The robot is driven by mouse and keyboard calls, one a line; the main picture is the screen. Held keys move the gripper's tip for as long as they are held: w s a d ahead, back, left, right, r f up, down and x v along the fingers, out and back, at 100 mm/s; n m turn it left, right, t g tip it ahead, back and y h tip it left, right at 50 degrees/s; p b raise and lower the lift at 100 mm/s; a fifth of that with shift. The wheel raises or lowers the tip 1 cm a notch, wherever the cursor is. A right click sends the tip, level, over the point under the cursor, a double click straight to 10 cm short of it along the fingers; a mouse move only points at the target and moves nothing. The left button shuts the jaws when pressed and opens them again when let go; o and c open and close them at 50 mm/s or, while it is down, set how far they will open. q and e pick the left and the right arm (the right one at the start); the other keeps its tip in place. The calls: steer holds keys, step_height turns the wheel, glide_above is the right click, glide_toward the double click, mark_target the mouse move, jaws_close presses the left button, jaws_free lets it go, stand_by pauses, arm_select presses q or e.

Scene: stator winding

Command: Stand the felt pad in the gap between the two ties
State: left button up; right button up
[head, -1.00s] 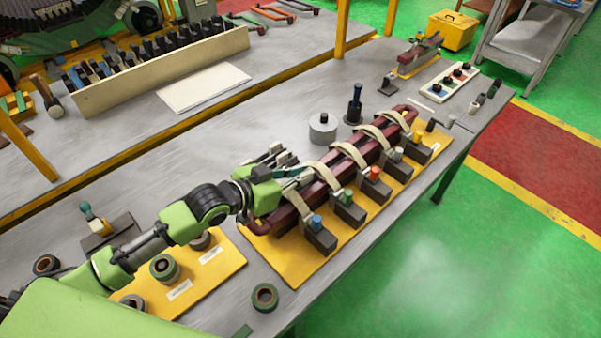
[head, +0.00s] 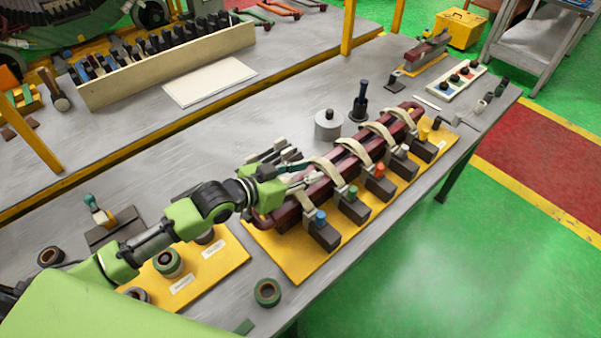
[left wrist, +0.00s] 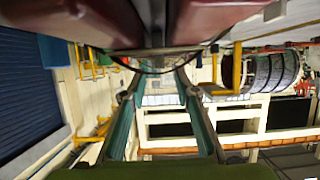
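The dark red coil (head: 318,190) lies along a yellow board (head: 283,262). Several cream ties loop around it, including a near tie (head: 325,168) and a second tie (head: 353,152). My left gripper (head: 303,178) is at the near end of the coil, close to the near tie. In the left wrist view its teal fingers (left wrist: 158,95) stand apart, with background visible between them and the coil (left wrist: 150,22) across the top. I cannot make out a felt pad for certain. Pale and dark strips (head: 275,153) lie just behind the gripper. My right gripper is not in view.
Dark blocks with coloured knobs, such as the blue one (head: 320,216), line the coil's front side. A grey cylinder (head: 328,126) and a dark upright tool (head: 360,103) stand behind it. Tape rolls (head: 267,292) lie at the near left. The bench (head: 215,150) is clear behind my arm.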

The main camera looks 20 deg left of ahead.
arm_select(q)
steer(key=v, duration=1.2)
stand_by(0.3)
